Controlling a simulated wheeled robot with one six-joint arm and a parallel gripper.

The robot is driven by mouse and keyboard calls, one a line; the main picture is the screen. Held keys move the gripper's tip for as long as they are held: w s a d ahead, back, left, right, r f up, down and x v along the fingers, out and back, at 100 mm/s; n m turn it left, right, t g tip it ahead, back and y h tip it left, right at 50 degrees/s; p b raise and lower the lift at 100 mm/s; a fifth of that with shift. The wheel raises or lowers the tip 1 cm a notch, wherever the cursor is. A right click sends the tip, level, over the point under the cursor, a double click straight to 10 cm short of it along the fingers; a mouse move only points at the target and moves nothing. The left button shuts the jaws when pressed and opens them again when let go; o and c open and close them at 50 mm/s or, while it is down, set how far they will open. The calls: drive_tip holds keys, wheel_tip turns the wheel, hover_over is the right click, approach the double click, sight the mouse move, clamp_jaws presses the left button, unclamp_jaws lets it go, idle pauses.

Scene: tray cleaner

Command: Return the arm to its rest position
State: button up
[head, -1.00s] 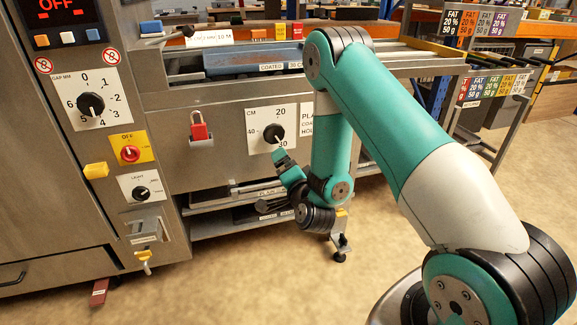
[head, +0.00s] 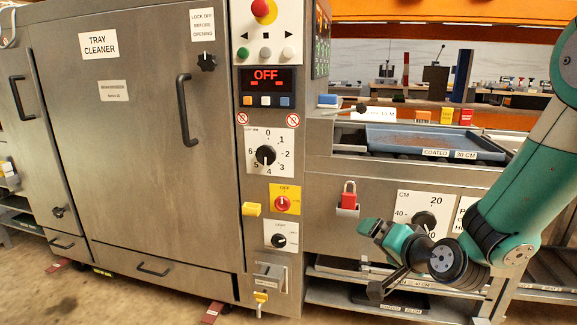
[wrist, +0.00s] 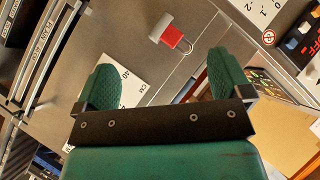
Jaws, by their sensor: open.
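My arm reaches in from the right in the head view. Its gripper (head: 371,258) is in front of the tray station's lower panel, just left of the CM dial (head: 424,222), and partly overlaps the dial's white plate. The wrist view shows the gripper (wrist: 163,78) with its two teal fingers wide apart and nothing between them. I cannot tell how far the fingers are from the panel. A red padlock (wrist: 175,38) hangs on the panel beyond the fingers; it also shows in the head view (head: 348,195).
The tray cleaner (head: 130,140) fills the left, with its control column (head: 266,155) beside the arm. A blue tray (head: 425,141) lies on the station above the gripper. Shelves with flat plates (head: 370,302) are below. Bare floor shows at the lower left.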

drive_tip(key=s+a+r+n+g+y, duration=0.1)
drive_tip(key=s+a+r+n+g, duration=0.25)
drive_tip(key=s, duration=0.25)
drive_tip(key=s+a+r+n+g+y, duration=0.1)
drive_tip(key=s+a+r+n+g, duration=0.15)
drive_tip(key=s+a, duration=0.2)
drive_tip(key=s+d+r+n+g+h, duration=0.1)
drive_tip(key=s+r+n+g, duration=0.15)
drive_tip(key=s, duration=0.65)
drive_tip(key=s+d+r+n+g+h, duration=0.1)
drive_tip(key=s+n+g, duration=0.3)
drive_tip(key=s, duration=0.4)
wheel_tip(320, 180, up, 24)
drive_tip(key=s+d+p, duration=0.1)
drive_tip(key=p, duration=2.2)
drive_tip(key=shift+s+n+p, duration=0.2)
drive_tip(key=shift+n+p, duration=0.1)
drive_tip(key=shift+n, duration=0.05)
drive_tip(key=shift+f, duration=0.1)
